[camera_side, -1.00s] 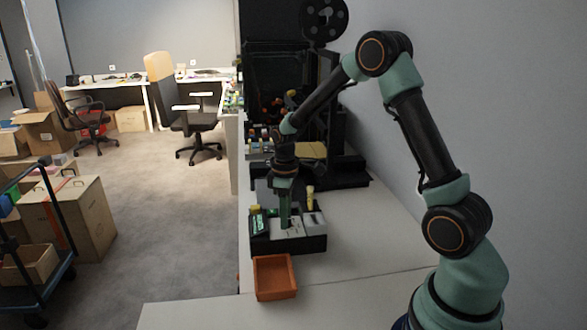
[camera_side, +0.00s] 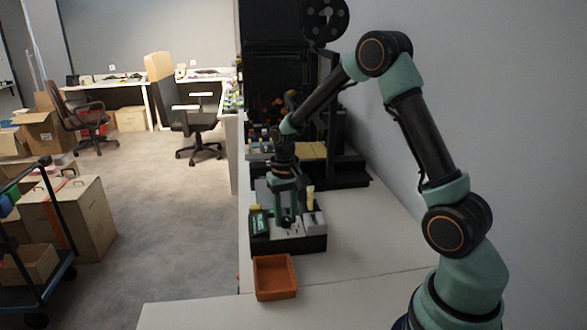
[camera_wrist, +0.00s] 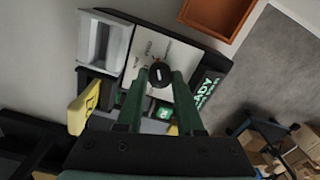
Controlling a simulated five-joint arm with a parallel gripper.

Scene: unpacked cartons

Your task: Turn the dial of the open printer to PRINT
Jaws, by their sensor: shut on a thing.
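The open printer (camera_side: 292,244) is a low black box with a pale grey top panel, on the white counter. In the wrist view its panel (camera_wrist: 150,48) carries a black round dial (camera_wrist: 160,79) with a white pointer mark. My gripper (camera_wrist: 161,72) points down over the panel, its two green fingers on either side of the dial and shut on it. In the side view my gripper (camera_side: 287,218) hides most of the dial. A green-lettered display (camera_wrist: 207,88) beside it shows "ADY", the rest being hidden. I cannot read the panel labels around the dial.
An orange tray (camera_side: 275,279) stands just in front of the printer. A grey open bin (camera_wrist: 103,42) and a yellow part (camera_wrist: 82,108) sit beside the panel. A tall black machine (camera_side: 345,165) stands behind. The counter to the right (camera_side: 365,228) is clear.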

